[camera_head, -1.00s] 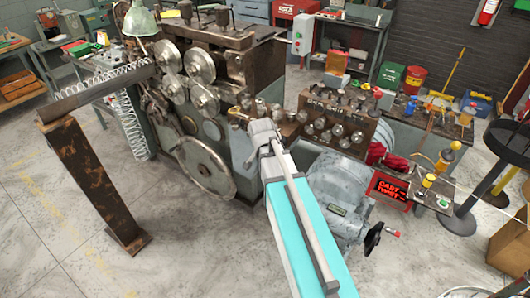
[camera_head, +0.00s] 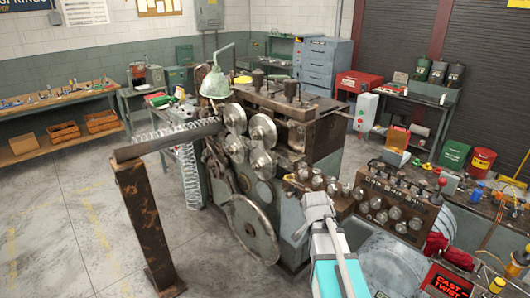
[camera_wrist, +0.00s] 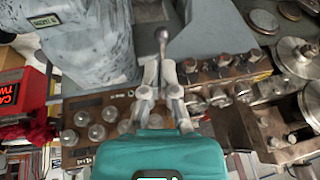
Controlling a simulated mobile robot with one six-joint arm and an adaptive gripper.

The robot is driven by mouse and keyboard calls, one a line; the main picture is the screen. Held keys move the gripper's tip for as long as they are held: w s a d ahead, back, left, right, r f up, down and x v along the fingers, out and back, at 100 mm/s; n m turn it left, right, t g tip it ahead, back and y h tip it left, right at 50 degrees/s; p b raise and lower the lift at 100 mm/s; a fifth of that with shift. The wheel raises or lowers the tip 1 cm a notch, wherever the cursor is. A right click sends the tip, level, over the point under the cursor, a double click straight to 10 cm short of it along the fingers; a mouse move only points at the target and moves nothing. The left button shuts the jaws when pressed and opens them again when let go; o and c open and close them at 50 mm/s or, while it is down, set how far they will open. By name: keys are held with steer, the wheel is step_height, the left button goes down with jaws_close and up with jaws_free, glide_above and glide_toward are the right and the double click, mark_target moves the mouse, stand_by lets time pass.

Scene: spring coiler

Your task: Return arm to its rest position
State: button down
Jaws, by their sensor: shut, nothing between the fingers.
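My gripper (camera_wrist: 160,78) shows in the wrist view, with its two grey fingers close together and nothing held between them. A metal lever with a round knob (camera_wrist: 161,35) appears just past the fingertips; I cannot tell how far apart they are. In the head view my teal and grey arm (camera_head: 326,262) rises from the bottom edge, and its grey end overlaps the front of the spring coiler (camera_head: 300,135). The gripper's fingers cannot be made out in the head view.
A row of rollers on a brown block (camera_wrist: 105,108) lies below the gripper in the wrist view. A rusty post (camera_head: 143,225) stands at the left. Open floor (camera_head: 60,210) lies further left.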

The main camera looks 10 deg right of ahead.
steer(key=s+a+f+n+g+y+b, duration=0.1)
steer(key=s+a+f+n+g+b, duration=0.1)
steer(key=s+a+f+n+b, duration=0.1)
steer(key=s+a+f+n+g+y+b, duration=0.1)
steer(key=s+a+f+n, duration=0.4)
steer(key=s, duration=0.5)
steer(key=shift+a+n+g+b, duration=0.7)
steer(key=shift+a+n+b, duration=0.45)
steer(key=shift+a+n, duration=0.15)
